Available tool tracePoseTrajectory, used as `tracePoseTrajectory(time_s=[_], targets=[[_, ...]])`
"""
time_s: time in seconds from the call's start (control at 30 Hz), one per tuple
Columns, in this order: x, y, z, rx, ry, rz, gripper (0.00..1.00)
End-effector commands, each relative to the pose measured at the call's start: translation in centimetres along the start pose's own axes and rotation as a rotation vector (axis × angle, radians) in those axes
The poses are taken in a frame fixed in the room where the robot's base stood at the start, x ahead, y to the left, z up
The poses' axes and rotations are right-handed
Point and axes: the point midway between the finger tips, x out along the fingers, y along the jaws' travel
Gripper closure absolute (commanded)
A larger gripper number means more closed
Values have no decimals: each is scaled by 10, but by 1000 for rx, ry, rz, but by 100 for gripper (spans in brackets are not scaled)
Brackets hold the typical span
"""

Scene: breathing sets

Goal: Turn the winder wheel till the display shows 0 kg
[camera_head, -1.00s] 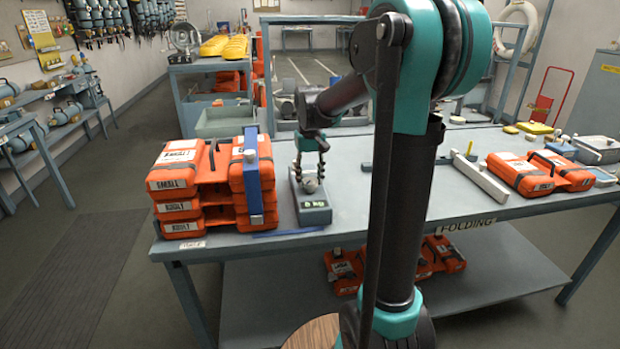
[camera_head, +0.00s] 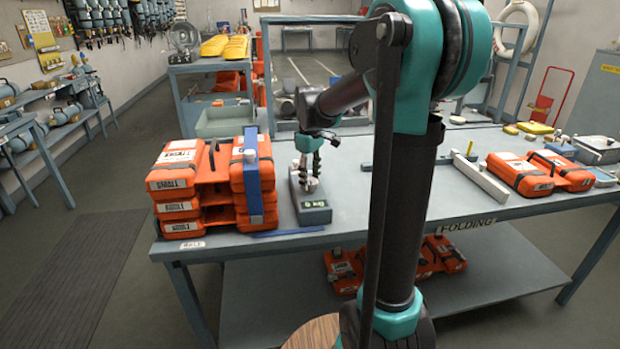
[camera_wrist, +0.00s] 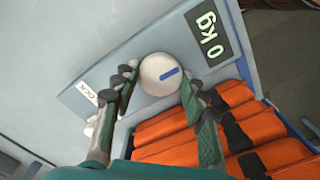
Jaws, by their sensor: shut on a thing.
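The winder wheel is a round pale knob with a blue mark, seen in the wrist view (camera_wrist: 155,78). It sits on a grey winder unit (camera_head: 314,217) on the table, beside the orange cases. Its display (camera_wrist: 207,36) has lit digits and reads 0 kg, upside down in the wrist view. My gripper (camera_wrist: 158,82) is shut on the wheel, one dark finger on each side. In the head view my gripper (camera_head: 309,180) points down over the unit and partly hides the wheel.
Stacked orange cases (camera_head: 178,184) with a blue upright bar (camera_head: 253,180) stand close left of the unit. A flat blue strip (camera_head: 288,232) lies in front. More orange cases (camera_head: 520,174) lie at the right. The table's middle is partly hidden by my arm.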

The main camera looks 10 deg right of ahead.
Motion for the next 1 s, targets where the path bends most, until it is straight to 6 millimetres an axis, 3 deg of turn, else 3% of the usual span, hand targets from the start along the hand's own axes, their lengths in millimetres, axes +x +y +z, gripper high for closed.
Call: tracePoseTrajectory(time_s=[0.5, 0.53, 0.67, 1.0], targets=[[0, 0, 0, -18, 0, 1, 86], [0, 0, 0, -18, 0, 1, 53], [0, 0, 0, -17, 0, 0, 37], [-2, 0, 0, -17, 0, 0, 36]])
